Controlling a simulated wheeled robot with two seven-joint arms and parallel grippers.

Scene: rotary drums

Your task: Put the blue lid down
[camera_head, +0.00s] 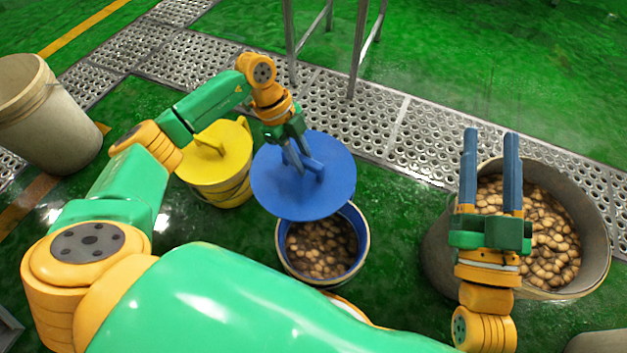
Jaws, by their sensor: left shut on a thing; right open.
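The blue lid (275,192) is a round disc with a raised handle. My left gripper (303,172) is shut on its handle. The lid overlaps the back part of the blue-rimmed bucket (362,236) in the picture and looks held above it. Brown potato-like lumps (320,250) show inside that bucket. My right gripper (490,140) is open and empty, fingers pointing away, over the large grey bin (594,225). That bin holds similar lumps (545,235).
A yellow bucket with a yellow lid (225,150) stands left of the blue lid. A beige bin (40,115) is at the far left. Metal legs (357,50) stand behind on perforated grating. Green floor is clear between the blue-rimmed bucket and grey bin.

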